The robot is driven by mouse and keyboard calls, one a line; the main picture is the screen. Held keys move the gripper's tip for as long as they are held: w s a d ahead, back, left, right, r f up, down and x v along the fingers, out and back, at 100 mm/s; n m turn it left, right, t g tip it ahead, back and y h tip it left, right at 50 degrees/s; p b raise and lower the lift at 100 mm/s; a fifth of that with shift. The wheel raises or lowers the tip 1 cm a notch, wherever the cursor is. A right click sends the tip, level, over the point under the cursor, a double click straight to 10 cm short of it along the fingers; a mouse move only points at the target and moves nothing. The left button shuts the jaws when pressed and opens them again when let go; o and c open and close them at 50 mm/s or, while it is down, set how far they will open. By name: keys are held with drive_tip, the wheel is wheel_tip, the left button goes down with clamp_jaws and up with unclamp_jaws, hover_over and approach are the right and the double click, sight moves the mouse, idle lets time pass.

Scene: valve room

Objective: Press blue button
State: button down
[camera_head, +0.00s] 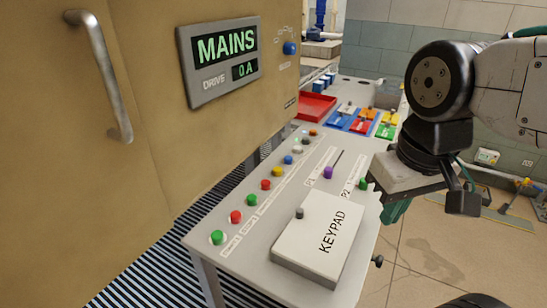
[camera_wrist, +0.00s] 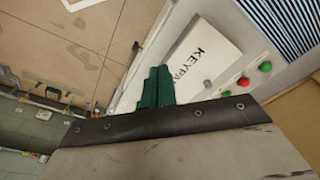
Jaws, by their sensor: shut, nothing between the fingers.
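The blue button (camera_head: 288,160) sits in a row of coloured buttons on the light grey console in the head view. It lies between a yellow button (camera_head: 278,172) and a whitish one. It is not visible in the wrist view. My gripper (camera_head: 394,212) has green fingers and is at the console's right edge, right of the keypad box and apart from the blue button. Its fingers are shut and empty in the wrist view (camera_wrist: 157,87), beside the keypad.
The white keypad box (camera_head: 320,240) stands raised on the console's near end. A purple knob (camera_head: 328,172) lies between the button row and my arm. The tan cabinet (camera_head: 150,110) with a MAINS display (camera_head: 220,60) and a blue knob (camera_head: 290,48) rises on the left.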

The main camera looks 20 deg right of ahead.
drive_tip(key=m+t+y, duration=0.3)
drive_tip(key=m+t, duration=0.2)
drive_tip(key=t, duration=0.2)
hover_over(290, 159)
wheel_tip(290, 159, down, 2)
drive_tip(key=shift+s+d+f, duration=0.1)
drive_tip(key=shift+f, duration=0.1)
drive_tip(key=shift+f, duration=4.35)
drive_tip(key=shift+f, duration=0.15)
drive_tip(key=shift+f, duration=0.25)
